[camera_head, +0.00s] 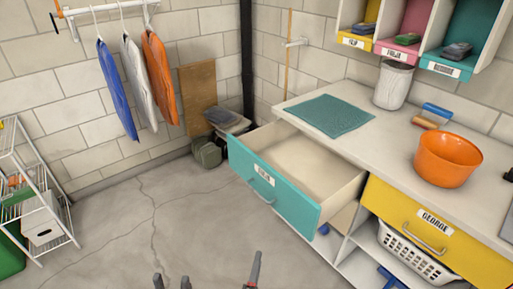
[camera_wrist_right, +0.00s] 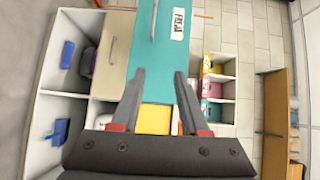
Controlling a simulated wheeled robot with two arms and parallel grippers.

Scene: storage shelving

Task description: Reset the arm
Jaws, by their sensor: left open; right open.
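My left gripper (camera_head: 171,279) shows only as two separate dark fingertips at the bottom edge of the head view. It is open and empty. My right gripper (camera_wrist_right: 160,74) is open in the right wrist view, its two grey fingers apart with nothing between them. In the head view one finger of the right gripper (camera_head: 254,268) shows at the bottom, over the floor and apart from the teal drawer (camera_head: 290,192). That drawer is pulled out and looks empty inside. Its teal front (camera_wrist_right: 167,35) lies beyond the right fingers in the wrist view. Most of both arms is out of view.
The worktop (camera_head: 386,142) holds a teal mat (camera_head: 325,115), an orange bowl (camera_head: 448,159) and a white bin (camera_head: 393,85). A yellow drawer (camera_head: 430,225) is shut. The floor before the open drawer is clear.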

